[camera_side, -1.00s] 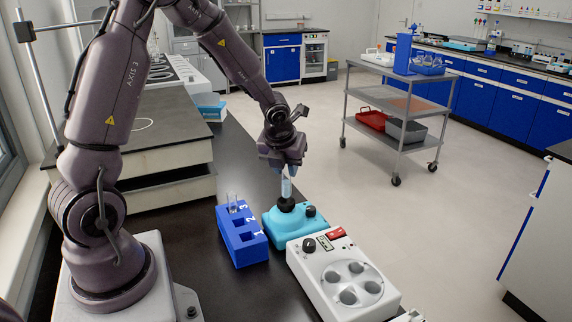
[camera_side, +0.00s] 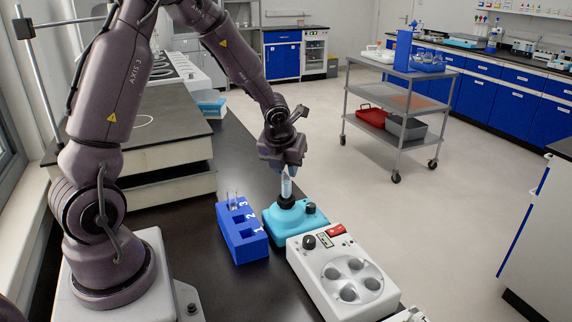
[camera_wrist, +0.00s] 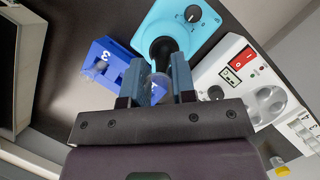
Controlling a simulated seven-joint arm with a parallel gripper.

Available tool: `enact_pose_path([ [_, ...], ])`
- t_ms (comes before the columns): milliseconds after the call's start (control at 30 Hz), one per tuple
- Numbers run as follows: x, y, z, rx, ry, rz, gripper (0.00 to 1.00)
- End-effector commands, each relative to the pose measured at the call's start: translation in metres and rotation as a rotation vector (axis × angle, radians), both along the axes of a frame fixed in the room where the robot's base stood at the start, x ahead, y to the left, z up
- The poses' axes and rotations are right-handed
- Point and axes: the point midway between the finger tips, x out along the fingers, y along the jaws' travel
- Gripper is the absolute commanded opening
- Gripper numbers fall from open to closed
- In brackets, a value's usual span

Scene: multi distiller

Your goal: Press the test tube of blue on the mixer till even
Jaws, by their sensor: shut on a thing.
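My gripper (camera_side: 286,172) is shut on a test tube of blue (camera_side: 286,188), held upright between its fingers. The mixer (camera_side: 311,220) is a light blue box with a black cup on top and a black knob beside it. The tube's lower end is at the black cup and appears to touch it. In the wrist view my gripper (camera_wrist: 160,82) points at the black cup of the mixer (camera_wrist: 197,14), and the tube shows only faintly between the fingers.
A blue rack (camera_side: 243,243) with numbered slots stands left of the mixer, with clear glass tubes at its far slot. A white device (camera_side: 318,268) with a red switch and round wells stands close at the right. Dark bench top lies free behind the rack.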

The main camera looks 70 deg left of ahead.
Motion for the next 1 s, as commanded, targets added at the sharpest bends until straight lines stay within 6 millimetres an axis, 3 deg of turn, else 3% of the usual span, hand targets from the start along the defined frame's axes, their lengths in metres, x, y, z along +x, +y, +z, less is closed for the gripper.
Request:
enact_pose_path([
  [1000, 0.0, 0.0, -0.014, 0.0, 0.0, 0.001, 0.02],
])
